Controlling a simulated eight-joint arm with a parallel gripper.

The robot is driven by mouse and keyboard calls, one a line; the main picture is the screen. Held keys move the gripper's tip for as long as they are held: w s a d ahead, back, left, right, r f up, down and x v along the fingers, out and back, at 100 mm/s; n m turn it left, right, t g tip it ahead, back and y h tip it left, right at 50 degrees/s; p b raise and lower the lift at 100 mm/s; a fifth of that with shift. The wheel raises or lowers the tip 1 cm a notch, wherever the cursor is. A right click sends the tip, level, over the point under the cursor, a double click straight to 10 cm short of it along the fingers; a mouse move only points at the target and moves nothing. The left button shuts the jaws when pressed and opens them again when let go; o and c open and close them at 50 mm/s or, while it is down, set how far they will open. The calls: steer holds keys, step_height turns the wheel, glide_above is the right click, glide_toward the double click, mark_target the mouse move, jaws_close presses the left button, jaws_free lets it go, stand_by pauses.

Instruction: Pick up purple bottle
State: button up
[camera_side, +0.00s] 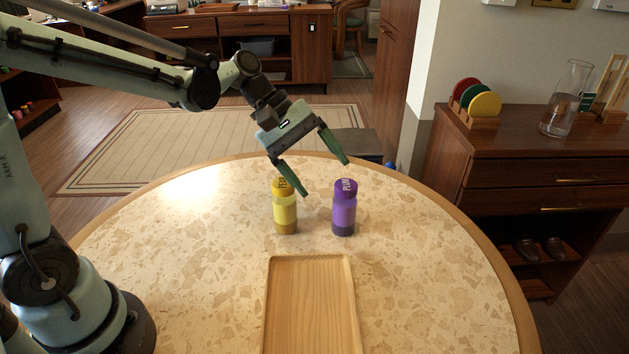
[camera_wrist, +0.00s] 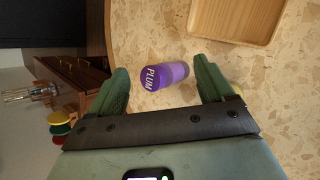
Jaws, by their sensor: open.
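The purple bottle (camera_side: 344,210) stands upright on the round table, right of the yellow bottle (camera_side: 285,210). In the wrist view the purple bottle (camera_wrist: 165,75), marked PLUM, shows between the fingers, beyond their tips. My gripper (camera_side: 318,178) is open and empty, with its fingertips near the height of the bottle tops. One finger is in front of the upper part of the yellow bottle in the side view, and the other is above the purple bottle's cap. In the wrist view my gripper (camera_wrist: 162,75) hides most of the yellow bottle.
A wooden tray (camera_side: 311,262) lies on the speckled table (camera_side: 200,270) in front of the bottles. The tabletop right of the purple bottle is clear. A wooden cabinet (camera_side: 540,165) beyond the table's right edge holds a glass jug (camera_side: 566,105) and coloured discs (camera_side: 485,105).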

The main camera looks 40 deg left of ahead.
mark_target(354, 213)
steer(key=w+n+h, duration=0.1)
steer(key=w+f+n+g+h, duration=0.1)
steer(key=w+n, duration=0.1)
steer(key=w+d+f+n+g+h, duration=0.1)
steer(key=h, duration=0.1)
steer(key=shift+w+d, duration=0.1)
steer(key=shift+w, duration=0.3)
steer(key=shift+w+f+n+g+h, duration=0.4)
steer(key=shift+w+f+n+h, duration=0.25)
steer(key=shift+n+h, duration=0.3)
steer(key=shift+s+f, duration=0.1)
steer(key=shift+f, duration=1.95)
step_height(354, 213, down, 2)
steer(key=shift+f, duration=0.2)
steer(key=shift+d+f, duration=0.6)
steer(key=shift+d, duration=0.2)
steer(key=shift+d+f, duration=0.2)
steer(key=shift+d, duration=0.35)
steer(key=shift+c, duration=0.5)
